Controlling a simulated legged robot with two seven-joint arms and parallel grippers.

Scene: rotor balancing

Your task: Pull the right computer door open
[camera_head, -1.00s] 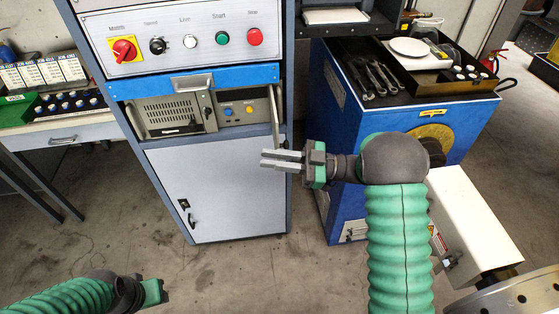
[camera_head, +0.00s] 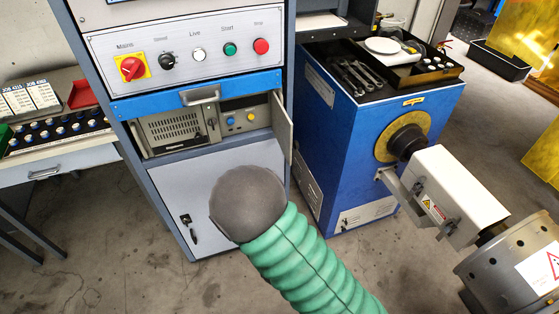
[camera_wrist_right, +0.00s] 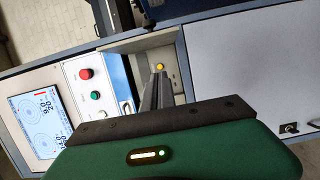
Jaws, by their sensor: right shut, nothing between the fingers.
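The grey cabinet's computer compartment holds a beige computer (camera_head: 172,131) and a unit with a blue and a yellow button (camera_head: 241,116). The right computer door (camera_head: 284,124) stands open, jutting outward at the compartment's right edge. In the right wrist view, a pale grey strip (camera_wrist_right: 138,42) above the fingertips appears to be this door. My right gripper (camera_wrist_right: 158,77) is shut and empty, its fingers at the compartment opening near the yellow button (camera_wrist_right: 159,66). Whether they touch the door I cannot tell. In the head view my right arm hides this gripper. My left gripper is out of view.
A blue drawer front (camera_head: 200,95) with a handle sits above the compartment, and a closed lower door (camera_head: 180,180) below. A blue machine (camera_head: 345,150) with a tool tray stands close on the right. Bare floor (camera_head: 110,230) lies at the front left.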

